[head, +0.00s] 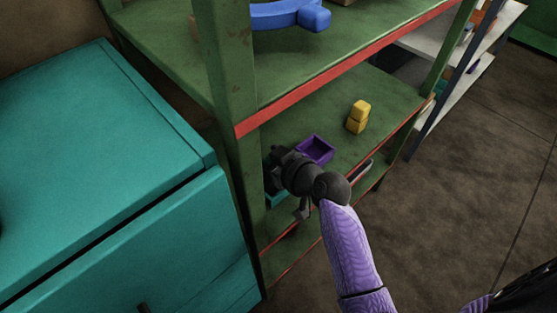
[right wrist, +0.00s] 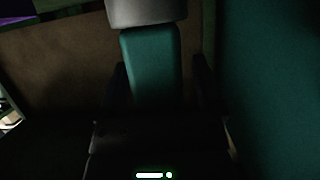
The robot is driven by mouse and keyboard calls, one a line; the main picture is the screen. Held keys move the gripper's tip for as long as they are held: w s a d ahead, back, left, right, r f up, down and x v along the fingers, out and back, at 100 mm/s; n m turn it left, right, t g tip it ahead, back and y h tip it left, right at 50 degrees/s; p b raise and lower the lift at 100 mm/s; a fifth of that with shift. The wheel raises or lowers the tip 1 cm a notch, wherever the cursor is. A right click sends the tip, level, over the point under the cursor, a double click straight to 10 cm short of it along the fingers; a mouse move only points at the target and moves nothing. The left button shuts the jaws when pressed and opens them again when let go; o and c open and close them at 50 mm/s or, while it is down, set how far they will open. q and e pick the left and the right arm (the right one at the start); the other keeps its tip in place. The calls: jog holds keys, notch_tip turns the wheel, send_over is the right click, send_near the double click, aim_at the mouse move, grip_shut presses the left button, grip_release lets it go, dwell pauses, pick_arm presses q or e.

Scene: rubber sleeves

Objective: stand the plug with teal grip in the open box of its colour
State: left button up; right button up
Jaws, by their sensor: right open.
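The plug with the teal grip (right wrist: 152,70) stands close in front of my right wrist camera, with a grey part (right wrist: 146,12) at its upper end. My right gripper (head: 276,165) reaches into the lower shelf beside the green post. Its dark fingers are apart, one on each side of the teal grip, and no firm hold shows. In the head view the plug is hidden by the gripper and post. A small teal piece (head: 277,198) shows below the gripper, probably part of the teal box; its opening is hidden. My left gripper is not in view.
A purple open box (head: 315,149) sits on the lower green shelf (head: 387,94), just right of my gripper. A yellow object (head: 358,117) stands farther back. A teal cabinet (head: 100,130) fills the left. The red-edged upper shelf (head: 350,65) hangs above, holding a blue object (head: 290,15).

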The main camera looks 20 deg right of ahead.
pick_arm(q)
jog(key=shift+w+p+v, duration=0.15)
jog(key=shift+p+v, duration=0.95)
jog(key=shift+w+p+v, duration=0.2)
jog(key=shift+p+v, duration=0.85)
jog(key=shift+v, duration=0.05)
pick_arm(e)
jog(key=v, duration=1.1)
jog(key=shift+s, duration=0.35)
